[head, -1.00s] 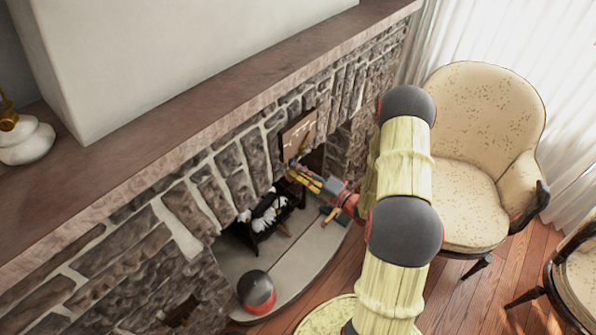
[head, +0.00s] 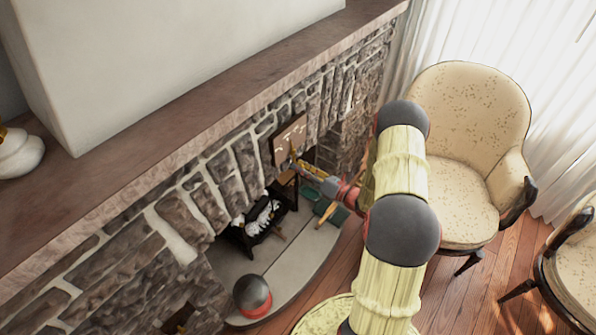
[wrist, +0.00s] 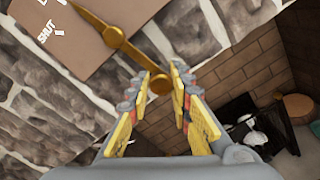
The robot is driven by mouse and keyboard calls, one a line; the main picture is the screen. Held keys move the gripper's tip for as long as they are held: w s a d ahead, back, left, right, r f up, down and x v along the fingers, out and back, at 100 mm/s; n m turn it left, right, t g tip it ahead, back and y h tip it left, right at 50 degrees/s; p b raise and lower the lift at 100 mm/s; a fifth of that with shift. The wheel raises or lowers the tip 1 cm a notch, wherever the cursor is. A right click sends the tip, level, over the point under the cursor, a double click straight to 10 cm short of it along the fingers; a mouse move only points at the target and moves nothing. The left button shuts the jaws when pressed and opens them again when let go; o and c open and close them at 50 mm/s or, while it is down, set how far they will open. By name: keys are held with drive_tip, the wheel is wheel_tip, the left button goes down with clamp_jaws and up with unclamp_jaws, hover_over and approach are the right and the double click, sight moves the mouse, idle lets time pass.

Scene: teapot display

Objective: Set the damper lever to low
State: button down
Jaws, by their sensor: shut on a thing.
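The damper lever (wrist: 134,59) is a brass arm with a round pivot and a round knob at its lower end. It runs down and right across a tan label plate (wrist: 93,22) on the stone wall. The plate reads SHUT at left; another word at the top edge is cut off. My gripper (wrist: 166,88) is shut on the lever's knob end, with the yellow fingers on either side of it. In the head view my gripper (head: 298,163) is at the lower edge of the plate (head: 290,137); the lever is too small there to read its setting.
The stone fireplace opening holds a dark grate (head: 262,218) with pale logs below the plate. A wooden mantel (head: 180,120) overhangs the wall. A cream armchair (head: 470,110) stands at right.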

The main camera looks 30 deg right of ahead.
drive_tip(key=shift+w+d+r+n, duration=0.2)
drive_tip(key=shift+d+r+n, duration=0.05)
drive_tip(key=shift+d+n, duration=0.35)
drive_tip(key=c, duration=1.7)
unclamp_jaws()
drive_tip(key=shift+o, duration=0.2)
drive_tip(key=shift+f, duration=0.1)
drive_tip(key=v, duration=1.2)
drive_tip(key=shift+a, duration=0.1)
drive_tip(key=shift+c, duration=0.3)
